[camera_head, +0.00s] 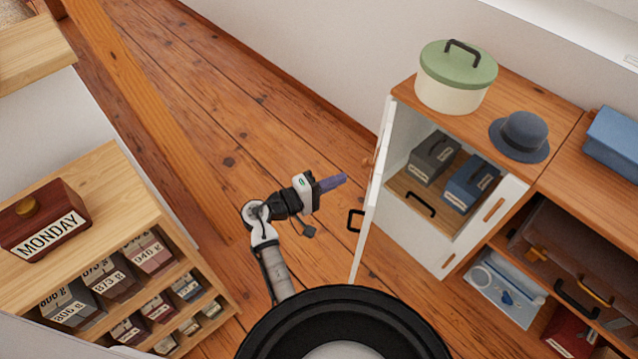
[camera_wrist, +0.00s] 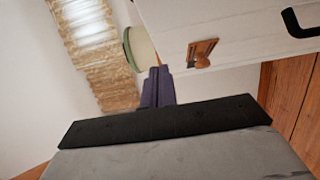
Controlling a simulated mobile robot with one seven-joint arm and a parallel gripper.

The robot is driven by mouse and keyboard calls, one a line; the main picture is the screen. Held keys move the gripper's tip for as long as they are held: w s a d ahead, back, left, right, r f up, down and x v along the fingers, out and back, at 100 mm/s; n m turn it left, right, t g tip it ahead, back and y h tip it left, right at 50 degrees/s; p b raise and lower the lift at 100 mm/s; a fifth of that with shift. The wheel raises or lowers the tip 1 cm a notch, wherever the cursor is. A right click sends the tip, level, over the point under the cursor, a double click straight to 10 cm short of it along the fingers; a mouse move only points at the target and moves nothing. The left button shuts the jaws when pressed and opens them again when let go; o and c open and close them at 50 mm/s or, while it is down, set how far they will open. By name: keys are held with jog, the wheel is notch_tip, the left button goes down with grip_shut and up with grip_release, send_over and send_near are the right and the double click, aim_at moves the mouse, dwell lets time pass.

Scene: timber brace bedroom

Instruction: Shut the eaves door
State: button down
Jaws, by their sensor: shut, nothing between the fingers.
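The eaves door (camera_head: 374,190) is a white panel standing open at the left front of the low cabinet, seen nearly edge-on in the head view. It has a black handle (camera_head: 355,220). In the wrist view the door's white face (camera_wrist: 235,35) fills the upper right, with a wooden latch piece (camera_wrist: 201,52) and the black handle (camera_wrist: 298,22). My gripper (camera_head: 342,180) has purple fingers, shut and empty, left of the door's outer side. The fingers (camera_wrist: 158,74) appear close to the door; contact cannot be told.
The open compartment holds a grey box (camera_head: 434,158) and a blue box (camera_head: 472,185). A green-lidded pot (camera_head: 455,80) and blue hat (camera_head: 520,136) stand on top. A shelf unit (camera_head: 120,200) is at left. Wooden floor (camera_head: 250,120) is clear between.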

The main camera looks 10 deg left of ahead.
jog(key=d+p, duration=0.1)
jog(key=d, duration=0.2)
jog(key=w+d+p, duration=0.1)
jog(key=d, duration=0.1)
jog(key=shift+w+d, duration=0.15)
jog(key=shift+d, duration=0.25)
